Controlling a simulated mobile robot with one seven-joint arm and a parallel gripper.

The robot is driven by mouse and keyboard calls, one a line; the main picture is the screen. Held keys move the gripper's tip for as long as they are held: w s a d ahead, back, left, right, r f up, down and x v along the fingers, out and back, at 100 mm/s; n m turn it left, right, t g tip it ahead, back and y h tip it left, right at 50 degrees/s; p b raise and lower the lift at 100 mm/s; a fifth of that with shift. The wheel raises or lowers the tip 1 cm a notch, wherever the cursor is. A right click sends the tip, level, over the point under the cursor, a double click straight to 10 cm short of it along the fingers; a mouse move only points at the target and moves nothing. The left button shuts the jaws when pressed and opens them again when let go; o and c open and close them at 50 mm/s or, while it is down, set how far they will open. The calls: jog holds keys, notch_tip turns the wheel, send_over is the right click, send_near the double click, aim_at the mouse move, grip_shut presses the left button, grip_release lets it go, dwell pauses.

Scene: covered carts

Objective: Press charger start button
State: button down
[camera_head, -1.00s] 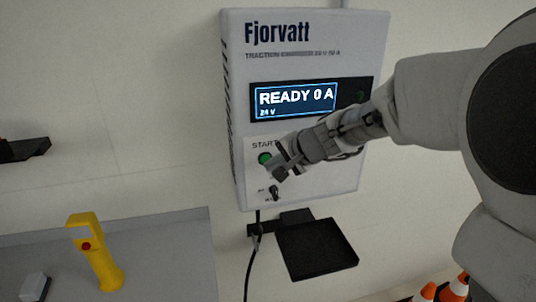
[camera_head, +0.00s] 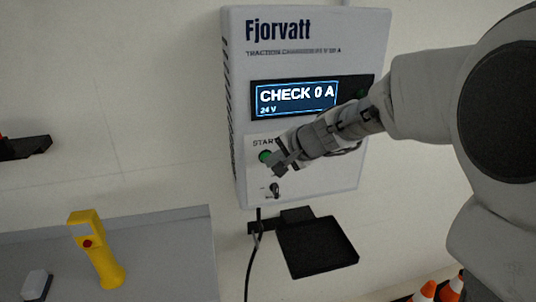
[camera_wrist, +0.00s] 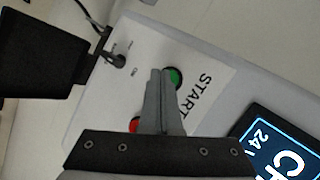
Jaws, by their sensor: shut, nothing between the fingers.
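The white Fjorvatt charger (camera_head: 300,70) hangs on the wall. Its display (camera_head: 296,98) reads "CHECK 0 A" and "24 V". The green start button (camera_head: 264,156) sits under the word START. My gripper (camera_head: 276,168) is shut and empty, its fingertips right at the button's lower right edge in the head view. In the wrist view the shut fingers (camera_wrist: 160,76) point at the panel, beside the green button (camera_wrist: 175,77). I cannot tell whether they touch it. A red button (camera_wrist: 134,124) shows partly behind the fingers.
A small key-like switch (camera_head: 274,190) is below the start button. A black tray (camera_head: 316,248) juts from the wall under the charger. A yellow handheld device (camera_head: 104,262) stands on a grey surface at left. Orange cones (camera_head: 452,290) stand at lower right.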

dwell(0.4)
jog(key=shift+s+d+b, duration=0.25)
jog(key=shift+s+b, duration=0.2)
jog(key=shift+s, duration=0.35)
jog(key=shift+s+d+b, duration=0.25)
jog(key=shift+s+b, duration=0.05)
jog(key=shift+s, duration=0.5)
jog(key=shift+s+d+b, duration=0.2)
jog(key=shift+s+b, duration=0.05)
jog(key=shift+s, duration=0.55)
jog(key=shift+s+d+b, duration=0.25)
jog(key=shift+s+b, duration=0.05)
jog(key=shift+s, duration=0.5)
jog(key=shift+s, duration=0.1)
jog(key=s+d+n+h, duration=0.2)
jog(key=s+d, duration=0.2)
jog(key=s, duration=0.3)
jog(key=s+d+f+n+g+h, duration=0.1)
jog(key=s+d+n+h, duration=0.1)
jog(key=s, duration=0.6)
jog(key=s+d+n+g+h, duration=0.1)
jog(key=s+d+n+h, duration=0.1)
jog(key=s+d, duration=0.5)
jog(key=shift+s+f+n, duration=0.25)
jog(key=shift+s+n, duration=0.25)
jog(key=shift+n, duration=0.4)
